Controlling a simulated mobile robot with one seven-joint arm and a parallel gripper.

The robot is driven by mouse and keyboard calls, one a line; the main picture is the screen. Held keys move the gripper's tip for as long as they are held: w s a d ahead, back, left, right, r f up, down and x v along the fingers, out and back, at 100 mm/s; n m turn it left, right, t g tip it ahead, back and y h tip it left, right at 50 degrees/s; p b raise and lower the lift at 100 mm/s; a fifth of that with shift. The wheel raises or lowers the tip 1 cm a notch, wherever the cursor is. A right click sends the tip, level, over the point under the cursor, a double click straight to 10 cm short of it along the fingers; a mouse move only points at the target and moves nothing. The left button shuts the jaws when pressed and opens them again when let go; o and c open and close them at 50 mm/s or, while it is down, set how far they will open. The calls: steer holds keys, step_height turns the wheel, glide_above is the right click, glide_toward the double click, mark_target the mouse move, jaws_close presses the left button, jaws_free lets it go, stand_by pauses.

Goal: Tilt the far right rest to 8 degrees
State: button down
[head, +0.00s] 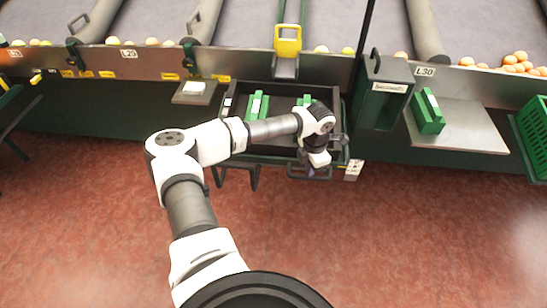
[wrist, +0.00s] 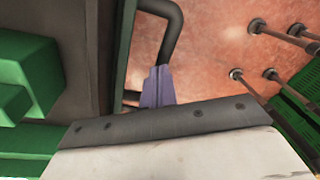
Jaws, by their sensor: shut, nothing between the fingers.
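A flat grey rest (head: 462,128) sticks out below the conveyor front at the right, beside the L30 label; its tilt angle cannot be read. A green block-like holder (head: 427,110) stands on its left part. I cannot tell for sure that this plate is the far right rest. My gripper (head: 311,171) is left of it, at the front right corner of a black tray (head: 232,128), pointing down. Its purple fingertips also show in the wrist view (wrist: 158,88), shut and empty, near a dark bar handle (wrist: 172,35). Whether they touch it cannot be told.
Green blocks (head: 258,106) lie in the tray. A dark green box (head: 384,92) stands between tray and plate. A green crate (head: 533,135) is at the far right, oranges (head: 515,62) behind. The red floor (head: 400,235) in front is clear.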

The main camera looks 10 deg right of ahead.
step_height(320, 180, up, 9)
steer(key=p, duration=0.4)
steer(key=shift+f, duration=0.15)
stand_by(0.6)
